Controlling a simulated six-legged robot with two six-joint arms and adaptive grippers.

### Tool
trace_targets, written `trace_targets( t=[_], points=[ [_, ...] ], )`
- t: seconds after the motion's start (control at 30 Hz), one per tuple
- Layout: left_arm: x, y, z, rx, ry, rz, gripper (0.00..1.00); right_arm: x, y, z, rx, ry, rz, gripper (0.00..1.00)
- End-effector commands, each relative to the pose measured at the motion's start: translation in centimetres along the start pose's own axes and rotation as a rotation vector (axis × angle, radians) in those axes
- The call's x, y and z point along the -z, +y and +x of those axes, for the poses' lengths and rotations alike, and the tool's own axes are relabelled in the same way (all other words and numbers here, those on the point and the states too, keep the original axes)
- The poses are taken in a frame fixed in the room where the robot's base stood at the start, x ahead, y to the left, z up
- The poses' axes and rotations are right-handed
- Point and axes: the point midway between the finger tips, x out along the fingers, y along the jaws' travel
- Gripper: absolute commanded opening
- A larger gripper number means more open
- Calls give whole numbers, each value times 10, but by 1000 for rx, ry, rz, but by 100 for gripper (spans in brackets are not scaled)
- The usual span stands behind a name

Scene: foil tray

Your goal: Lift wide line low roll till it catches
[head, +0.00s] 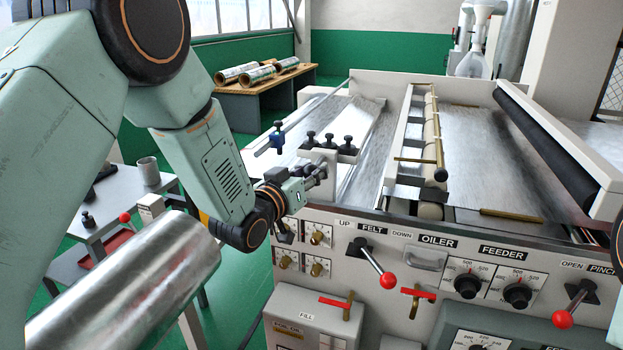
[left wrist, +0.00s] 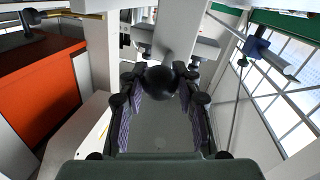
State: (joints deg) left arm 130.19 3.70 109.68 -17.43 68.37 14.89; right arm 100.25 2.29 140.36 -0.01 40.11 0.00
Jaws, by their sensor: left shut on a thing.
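My left gripper (head: 316,178) reaches in from the left to the near left corner of the foil machine (head: 345,92), beside a pale bracket topped with black knobs (head: 330,143). In the left wrist view a round black knob (left wrist: 162,80) sits between the fingertips of the left gripper (left wrist: 161,97), which is shut on it. The head view hides this grip behind the wrist. A segmented roller (head: 433,125) and a dark roller (head: 545,135) lie across the machine. I cannot tell which roll is the low one. My right gripper is not in view.
Red-knobbed FELT (head: 388,280) and PINCH (head: 562,318) levers stick out of the front panel. A large shiny cylinder (head: 130,290) fills the lower left. A grey side table (head: 120,205) holds a metal cup (head: 149,170). Foil rolls (head: 258,75) lie on a bench behind.

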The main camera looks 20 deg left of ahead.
Motion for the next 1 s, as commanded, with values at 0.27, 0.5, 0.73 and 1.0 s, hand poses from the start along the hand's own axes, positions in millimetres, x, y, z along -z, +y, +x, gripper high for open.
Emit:
trace_targets(
  t=[0.27, 0.5, 0.73, 1.0],
  points=[
    [87, 14, 2, -2, 45, 4, 0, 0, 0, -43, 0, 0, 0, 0],
    [121, 20, 1, -2, 44, 3, 0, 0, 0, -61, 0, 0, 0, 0],
    [134, 23, 1, -1, 42, 2, 0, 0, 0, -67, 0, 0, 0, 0],
    [134, 23, 1, -1, 43, 2, 0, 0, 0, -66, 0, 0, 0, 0]
  ],
)
